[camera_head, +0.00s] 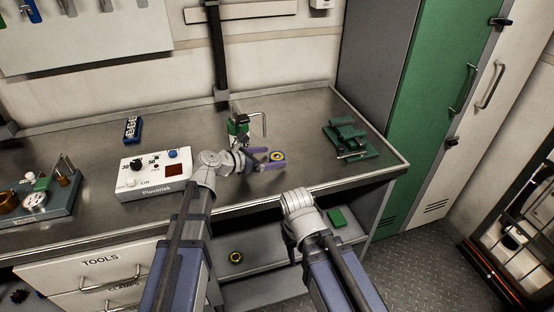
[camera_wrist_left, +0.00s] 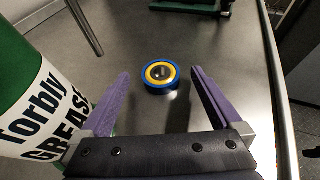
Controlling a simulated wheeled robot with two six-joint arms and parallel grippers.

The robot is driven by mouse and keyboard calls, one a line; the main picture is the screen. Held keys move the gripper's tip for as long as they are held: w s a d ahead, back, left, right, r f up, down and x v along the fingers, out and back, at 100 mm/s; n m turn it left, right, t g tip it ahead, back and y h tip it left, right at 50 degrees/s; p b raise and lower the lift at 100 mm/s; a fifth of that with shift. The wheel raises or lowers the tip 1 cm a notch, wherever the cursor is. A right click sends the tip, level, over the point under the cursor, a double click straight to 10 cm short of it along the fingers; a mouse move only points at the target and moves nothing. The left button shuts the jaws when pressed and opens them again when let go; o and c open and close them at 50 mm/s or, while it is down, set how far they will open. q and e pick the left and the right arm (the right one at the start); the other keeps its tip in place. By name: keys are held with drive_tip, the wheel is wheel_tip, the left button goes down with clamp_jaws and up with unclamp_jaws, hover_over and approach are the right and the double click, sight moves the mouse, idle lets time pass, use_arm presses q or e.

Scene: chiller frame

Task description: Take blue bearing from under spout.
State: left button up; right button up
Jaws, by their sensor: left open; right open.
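The blue bearing (camera_head: 278,155) lies flat on the metal bench, with a yellow inner ring and a dark centre. In the left wrist view the bearing (camera_wrist_left: 161,75) sits just ahead of and between the fingertips, untouched. My left gripper (camera_head: 266,160) is open with purple fingers, low over the bench beside the bearing; its fingers also show in the left wrist view (camera_wrist_left: 158,82). The spout belongs to the green grease dispenser (camera_head: 238,124), whose bent metal tube (camera_head: 264,124) stands behind the bearing. The dispenser's labelled can (camera_wrist_left: 30,95) is close to the left finger. My right gripper is hidden from view.
A green vise-like tool (camera_head: 348,138) lies to the right on the bench (camera_head: 310,110). A white control box (camera_head: 155,172) stands left of my left arm. A yellow-and-black ring (camera_head: 236,257) and a green block (camera_head: 337,217) are on the lower shelf.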

use_arm(q)
drive_tip(key=shift+x, duration=0.85)
clamp_jaws()
drive_tip(key=shift+a+r, duration=0.1)
drive_tip(key=shift+r, duration=0.15)
